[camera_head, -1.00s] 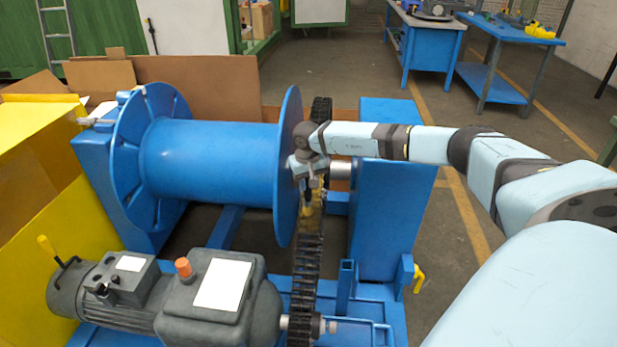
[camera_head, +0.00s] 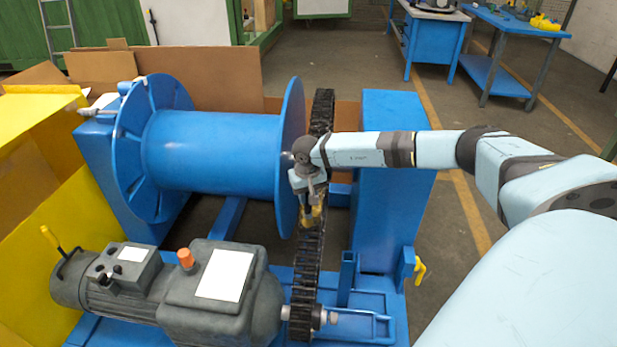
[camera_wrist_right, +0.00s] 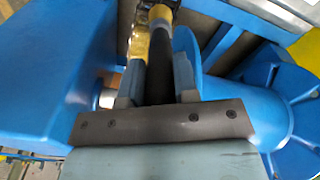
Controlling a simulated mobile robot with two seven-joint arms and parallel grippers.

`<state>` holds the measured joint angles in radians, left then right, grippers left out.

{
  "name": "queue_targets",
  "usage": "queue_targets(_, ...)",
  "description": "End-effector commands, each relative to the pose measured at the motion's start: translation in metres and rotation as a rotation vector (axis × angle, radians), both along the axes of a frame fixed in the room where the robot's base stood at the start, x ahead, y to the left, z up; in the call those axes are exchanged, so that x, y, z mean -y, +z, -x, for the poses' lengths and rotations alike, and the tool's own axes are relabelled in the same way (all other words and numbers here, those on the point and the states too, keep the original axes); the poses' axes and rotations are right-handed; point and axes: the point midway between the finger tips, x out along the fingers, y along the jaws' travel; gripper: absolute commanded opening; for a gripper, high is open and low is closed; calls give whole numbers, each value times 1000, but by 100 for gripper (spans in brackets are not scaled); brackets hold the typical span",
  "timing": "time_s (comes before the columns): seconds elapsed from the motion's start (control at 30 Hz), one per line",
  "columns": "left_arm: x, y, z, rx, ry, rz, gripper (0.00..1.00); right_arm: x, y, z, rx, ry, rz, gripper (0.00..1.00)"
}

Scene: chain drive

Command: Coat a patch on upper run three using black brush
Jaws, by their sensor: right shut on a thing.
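My right gripper (camera_head: 310,202) is over the chain, beside the drum's right flange, pointing down. In the right wrist view its two fingers (camera_wrist_right: 158,78) are shut on the black brush (camera_wrist_right: 160,66), whose dark handle runs between them. A tan-yellow part of the brush shows beyond the handle. The dark chain (camera_head: 307,262) runs from the motor's sprocket up behind the gripper to the far wheel. A yellowish area shows at the chain just below the fingers; whether the brush tip touches the chain I cannot tell. My left gripper is out of view.
The blue drum (camera_head: 212,150) stands left of the chain and a blue post (camera_head: 388,180) stands right of it. The grey motor (camera_head: 215,290) is at the front left. A small yellow handle (camera_head: 420,270) sticks out at the post's foot. The floor further right is open.

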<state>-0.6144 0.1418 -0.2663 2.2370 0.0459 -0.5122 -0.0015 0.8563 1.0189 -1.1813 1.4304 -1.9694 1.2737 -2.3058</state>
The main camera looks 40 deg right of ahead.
Motion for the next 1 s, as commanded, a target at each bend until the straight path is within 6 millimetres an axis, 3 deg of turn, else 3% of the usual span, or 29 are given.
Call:
queue_targets(0.33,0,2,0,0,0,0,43,-2,1,1,1,0,0,4)
queue_targets(1.0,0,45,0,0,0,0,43,-30,47,24,1,0,0,4)
